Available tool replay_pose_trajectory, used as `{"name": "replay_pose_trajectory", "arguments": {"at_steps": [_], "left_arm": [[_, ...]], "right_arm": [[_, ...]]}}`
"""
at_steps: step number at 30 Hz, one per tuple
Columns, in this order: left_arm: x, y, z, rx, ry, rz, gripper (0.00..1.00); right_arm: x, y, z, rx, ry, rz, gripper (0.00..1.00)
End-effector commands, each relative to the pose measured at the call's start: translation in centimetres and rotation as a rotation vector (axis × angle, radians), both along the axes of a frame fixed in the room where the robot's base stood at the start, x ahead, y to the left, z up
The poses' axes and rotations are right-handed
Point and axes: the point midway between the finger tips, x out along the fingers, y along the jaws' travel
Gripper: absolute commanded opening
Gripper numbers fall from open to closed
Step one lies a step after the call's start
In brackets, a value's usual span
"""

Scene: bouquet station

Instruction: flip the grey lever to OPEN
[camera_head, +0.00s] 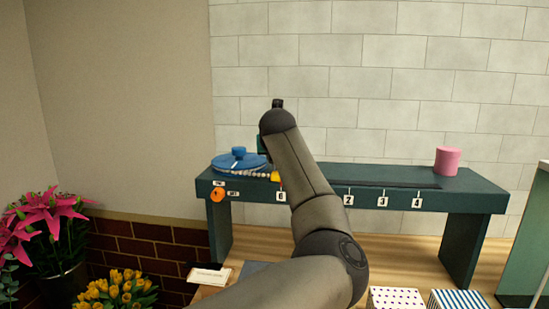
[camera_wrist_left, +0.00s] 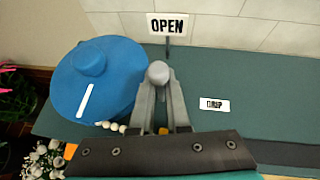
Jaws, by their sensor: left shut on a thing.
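The grey lever, with a round knob (camera_wrist_left: 158,72), stands in the middle of the left wrist view, just below the white OPEN sign (camera_wrist_left: 167,25). My left gripper (camera_wrist_left: 162,98) is shut on it, with one grey finger on each side below the knob. In the head view my left arm covers the lever and the gripper's fingers. My right gripper is in neither view.
A blue disc (camera_wrist_left: 98,82) with a raised knob and white mark lies close left of the lever. A small white label (camera_wrist_left: 214,104) is to the right. The green bench (camera_head: 475,199) carries a pink cylinder (camera_head: 447,160). An orange dial (camera_head: 217,195) is on its front.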

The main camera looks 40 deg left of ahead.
Motion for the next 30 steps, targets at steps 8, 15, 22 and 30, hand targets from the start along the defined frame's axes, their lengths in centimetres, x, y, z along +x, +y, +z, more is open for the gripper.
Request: {"name": "replay_pose_trajectory", "arguments": {"at_steps": [8,15,22,30], "left_arm": [[0.0,0.4,1.2,0.018,-0.024,0.008,0.16],[0.0,0.3,1.0,0.016,-0.019,0.007,0.42],[0.0,0.2,0.7,0.012,-0.012,0.005,0.42],[-1.1,-0.9,1.4,0.011,-0.013,0.005,0.42]], "right_arm": [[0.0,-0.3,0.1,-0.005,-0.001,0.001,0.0],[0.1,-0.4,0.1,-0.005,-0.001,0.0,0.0],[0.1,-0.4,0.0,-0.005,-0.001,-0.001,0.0],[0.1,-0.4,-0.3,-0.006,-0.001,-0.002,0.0]]}}
